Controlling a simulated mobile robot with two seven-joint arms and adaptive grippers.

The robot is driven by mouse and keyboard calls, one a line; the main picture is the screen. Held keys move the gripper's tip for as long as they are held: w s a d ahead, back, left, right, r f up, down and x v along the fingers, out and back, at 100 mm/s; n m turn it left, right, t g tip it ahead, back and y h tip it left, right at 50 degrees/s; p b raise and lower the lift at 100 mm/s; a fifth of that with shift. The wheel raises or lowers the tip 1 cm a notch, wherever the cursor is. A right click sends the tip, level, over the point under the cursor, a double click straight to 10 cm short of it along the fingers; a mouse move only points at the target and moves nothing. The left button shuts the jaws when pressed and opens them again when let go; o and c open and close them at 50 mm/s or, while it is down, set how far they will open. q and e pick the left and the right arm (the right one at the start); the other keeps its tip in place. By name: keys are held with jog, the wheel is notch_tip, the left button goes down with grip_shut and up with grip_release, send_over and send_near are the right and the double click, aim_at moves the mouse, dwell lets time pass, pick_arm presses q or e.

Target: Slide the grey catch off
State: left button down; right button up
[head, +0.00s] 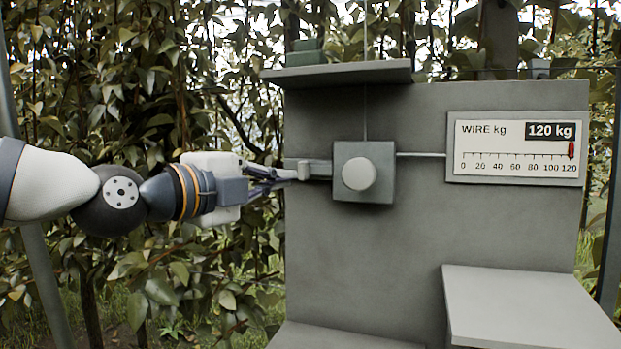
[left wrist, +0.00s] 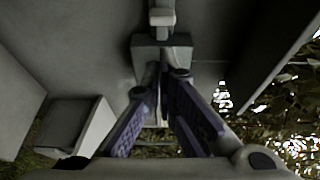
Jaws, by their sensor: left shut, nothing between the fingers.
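The grey catch (head: 318,169) is a short bar at the left side of a square grey housing (head: 381,190) with a round pale knob (head: 359,173), on an upright grey panel. My left gripper (head: 292,174) comes in level from the left, with its fingertips at the catch's left end. In the left wrist view its fingers (left wrist: 165,74) are shut with nothing held, close against a grey block. I cannot tell from the views whether the fingertips press on the catch. My right gripper is out of view.
A gauge (head: 517,148) marked WIRE kg reads 120 kg, its red pointer at the right end. A thin wire runs up from the housing past a grey ledge (head: 337,75). A grey shelf (head: 525,305) juts out at lower right. Leafy branches stand behind my left arm.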

aim_at(300, 175)
pick_arm(q)
jog(key=x, duration=0.5)
jog(key=b+x, duration=0.1)
jog(key=x, duration=0.2)
jog(key=shift+f, duration=0.35)
jog(key=shift+w+d+r, duration=0.15)
jog(key=shift+w+d, duration=0.15)
jog(key=shift+w, duration=0.05)
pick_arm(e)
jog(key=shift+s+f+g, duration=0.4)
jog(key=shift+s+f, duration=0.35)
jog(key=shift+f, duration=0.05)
pick_arm(q)
jog(key=a, duration=0.1)
jog(key=w+a, duration=0.1)
jog(key=a, duration=0.1)
jog(key=shift+f+b, duration=0.2)
jog(key=shift+b, duration=0.2)
jog(key=shift+w+a, duration=0.1)
jog(key=shift+a, duration=0.2)
jog(key=shift+r, duration=0.2)
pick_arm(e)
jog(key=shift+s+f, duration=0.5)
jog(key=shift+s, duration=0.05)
